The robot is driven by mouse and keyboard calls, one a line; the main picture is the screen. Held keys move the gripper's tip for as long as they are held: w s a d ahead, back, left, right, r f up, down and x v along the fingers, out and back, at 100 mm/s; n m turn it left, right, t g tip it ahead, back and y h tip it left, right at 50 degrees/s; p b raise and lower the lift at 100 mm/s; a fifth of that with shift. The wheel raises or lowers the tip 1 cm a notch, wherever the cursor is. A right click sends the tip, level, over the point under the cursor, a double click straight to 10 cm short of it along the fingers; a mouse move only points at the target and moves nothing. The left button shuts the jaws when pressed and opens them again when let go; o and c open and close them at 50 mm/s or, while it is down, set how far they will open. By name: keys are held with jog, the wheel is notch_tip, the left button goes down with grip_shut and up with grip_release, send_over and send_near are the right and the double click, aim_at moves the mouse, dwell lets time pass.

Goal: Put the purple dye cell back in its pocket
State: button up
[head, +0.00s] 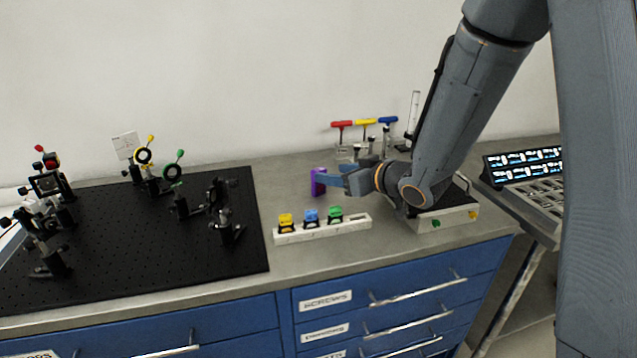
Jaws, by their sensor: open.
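The purple dye cell (316,183) stands upright on the grey bench, behind the white rack. My gripper (325,180) is open and comes in from the right, with its fingertips at the purple cell. From this view I cannot tell whether the fingers touch it or how far they reach around it. The white rack (322,234) has a yellow cell (286,223), a blue cell (311,218) and a green cell (335,215) in a row. The right end of the rack, past the green cell, holds no cell.
A black breadboard (120,250) with several optical mounts covers the left side. A grey instrument box (440,215) stands under my arm. Coloured hex keys (365,122) stand in a holder behind. Bare bench lies around the rack. Blue drawers (400,300) are below the front edge.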

aim_at(319, 169)
jog(key=shift+p+x, duration=1.25)
jog(key=shift+x, duration=2.4)
jog(key=shift+a, duration=0.1)
jog(key=shift+c, duration=0.3)
jog(key=shift+s, duration=0.1)
jog(key=c, duration=1.1)
jog(key=shift+c, duration=0.2)
jog(key=shift+r, duration=0.1)
